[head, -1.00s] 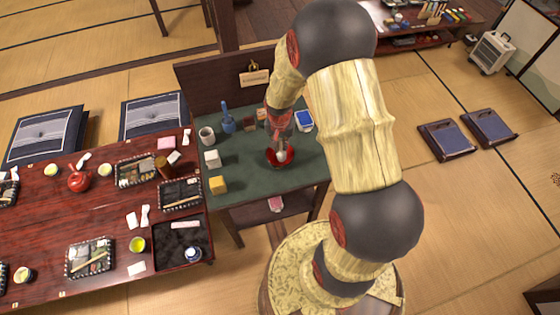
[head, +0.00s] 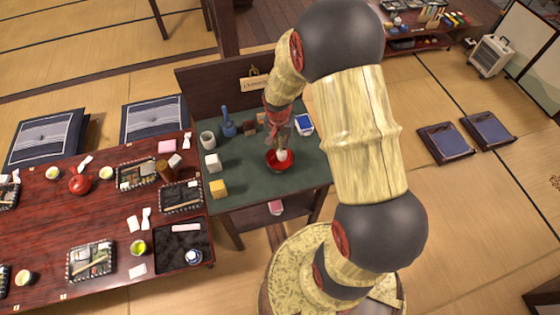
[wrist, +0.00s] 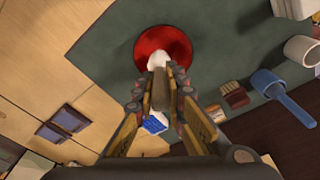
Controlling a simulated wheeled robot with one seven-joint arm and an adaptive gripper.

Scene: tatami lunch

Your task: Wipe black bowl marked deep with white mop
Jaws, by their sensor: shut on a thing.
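A round bowl (head: 270,164) with a red inside stands on the green top of the small table; it also shows in the wrist view (wrist: 180,40). Its outer side and any mark on it cannot be made out. My gripper (head: 279,140) is above the bowl and shut on the white mop (head: 282,155).
A dark upright board (head: 215,95) bounds the back. A laid red table (head: 60,220) adjoins on the left.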

